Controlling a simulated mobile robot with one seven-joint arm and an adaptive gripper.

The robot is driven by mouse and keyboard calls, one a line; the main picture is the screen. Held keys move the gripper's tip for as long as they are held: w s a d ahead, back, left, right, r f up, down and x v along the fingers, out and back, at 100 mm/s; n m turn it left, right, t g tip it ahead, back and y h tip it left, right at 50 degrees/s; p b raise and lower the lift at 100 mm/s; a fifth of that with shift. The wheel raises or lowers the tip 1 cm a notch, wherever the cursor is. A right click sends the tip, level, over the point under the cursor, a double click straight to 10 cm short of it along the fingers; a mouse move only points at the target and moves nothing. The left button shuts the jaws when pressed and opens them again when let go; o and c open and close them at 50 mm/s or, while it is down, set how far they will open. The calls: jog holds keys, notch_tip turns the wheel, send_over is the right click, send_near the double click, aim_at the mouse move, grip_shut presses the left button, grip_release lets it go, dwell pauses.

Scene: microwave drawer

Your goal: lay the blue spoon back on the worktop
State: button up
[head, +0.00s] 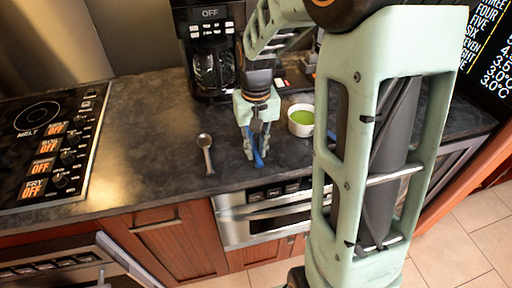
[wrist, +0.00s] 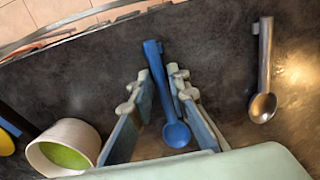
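The blue spoon (wrist: 167,95) appears to lie on the dark worktop (head: 150,130), its handle pointing toward the front edge and its bowl toward my palm in the wrist view. My gripper (wrist: 157,82) is open, with one finger on each side of the spoon. The spoon is closer to the right finger there, and a gap shows to the left finger. In the head view the spoon (head: 257,158) shows at the fingertips of my gripper (head: 256,153), which point down close to the worktop. I cannot tell whether a finger touches it.
A grey metal spoon (head: 206,152) lies left of my gripper. A white bowl with green contents (head: 301,120) stands close on the right. A coffee maker (head: 211,60) stands behind, and a cooktop (head: 50,140) is at the left. Bare worktop lies between cooktop and grey spoon.

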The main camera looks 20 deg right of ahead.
jog(key=shift+o, duration=1.3)
jog(key=shift+r, duration=0.1)
